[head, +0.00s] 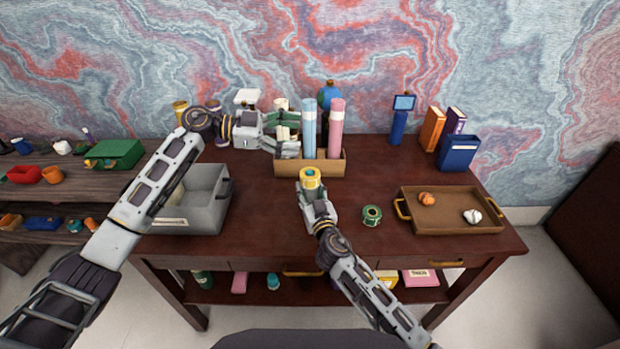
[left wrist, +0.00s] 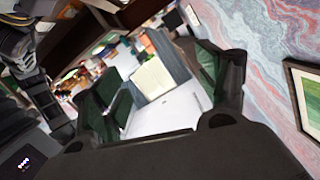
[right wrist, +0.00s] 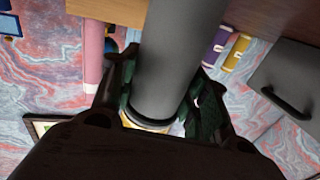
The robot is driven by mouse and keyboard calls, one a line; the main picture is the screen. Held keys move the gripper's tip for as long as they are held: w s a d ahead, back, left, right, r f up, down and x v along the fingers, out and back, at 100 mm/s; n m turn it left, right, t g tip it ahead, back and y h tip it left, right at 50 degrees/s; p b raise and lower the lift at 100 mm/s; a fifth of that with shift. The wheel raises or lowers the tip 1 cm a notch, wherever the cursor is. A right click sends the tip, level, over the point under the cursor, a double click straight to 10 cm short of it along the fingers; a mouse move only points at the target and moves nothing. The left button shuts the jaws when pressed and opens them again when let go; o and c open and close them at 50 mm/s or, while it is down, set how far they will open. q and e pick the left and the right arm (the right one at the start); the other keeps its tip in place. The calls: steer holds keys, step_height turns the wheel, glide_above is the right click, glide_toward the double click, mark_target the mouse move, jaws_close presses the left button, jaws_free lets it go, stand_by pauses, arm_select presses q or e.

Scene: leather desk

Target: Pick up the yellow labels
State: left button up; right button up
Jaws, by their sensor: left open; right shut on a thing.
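The yellow labels (head: 310,173), a short yellow roll with a pale centre, are in my right gripper (head: 312,186) in the head view. That gripper is shut on them above the desk, in front of the brown organizer. In the right wrist view a yellow edge (right wrist: 130,121) shows beside the right gripper's fingers, and a grey cylinder that I cannot identify hides most of the middle. My left gripper (head: 287,133) is open beside the blue tube at the back. In the left wrist view its green-padded fingers are apart (left wrist: 165,88), with pale surfaces beyond.
The brown organizer (head: 320,169) stands behind, near upright blue (head: 309,125) and pink (head: 336,125) tubes. A green roll (head: 372,215) lies to the right, beside a brown tray (head: 455,220). A grey bin (head: 212,215) stands left. The front middle of the desk is clear.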

arm_select(q)
steer(key=shift+w+a+r+n+t+h, duration=0.35)
steer(key=shift+w+a+r+n+t, duration=0.8)
steer(key=shift+r+n+t, duration=1.9)
steer(key=shift+w+a+r+n+t+h, duration=0.4)
steer(key=shift+a+r+n+t, duration=1.35)
steer(key=shift+t, duration=2.5)
step_height(320, 180, down, 10)
steer(key=a+n+y, duration=0.1)
steer(key=n+y, duration=0.3)
steer(key=y, duration=0.3)
steer(key=s+d+f+m+g, duration=0.2)
steer(key=s+f+g, duration=0.4)
steer(key=s+f, duration=0.3)
steer(key=shift+d+f+g+y, duration=0.4)
steer(key=shift+d+f, duration=0.1)
steer(key=shift+d, duration=0.25)
steer(key=shift+d, duration=0.1)
